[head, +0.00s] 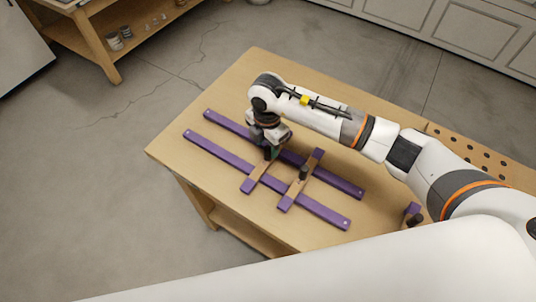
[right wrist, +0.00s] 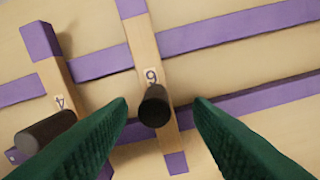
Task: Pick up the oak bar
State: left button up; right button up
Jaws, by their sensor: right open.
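Two short oak-coloured bars with purple ends lie across two long purple strips. One bar (head: 258,174), also in the right wrist view (right wrist: 144,46), has a small number label and a dark upright knob (right wrist: 155,106). The other bar (head: 298,187) has its own dark knob (head: 303,173) and shows at left in the right wrist view (right wrist: 53,76). My right gripper (head: 270,154) is over the first bar. In the right wrist view its green fingers (right wrist: 161,104) are open, one on each side of the knob. I cannot tell their height. My left gripper is out of view.
The purple strips (head: 208,148) lie on a wooden bench (head: 240,80). A third purple-ended piece with a dark knob (head: 415,220) is at right, partly hidden by my arm. A perforated strip (head: 470,150) runs along the right edge. The bench's far left is clear.

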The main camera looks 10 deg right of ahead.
aim_at(268, 148)
jog(key=shift+s+f+p, duration=0.15)
jog(key=shift+f+p, duration=0.2)
jog(key=shift+f, duration=1.5)
jog(key=shift+r, duration=0.1)
grip_shut()
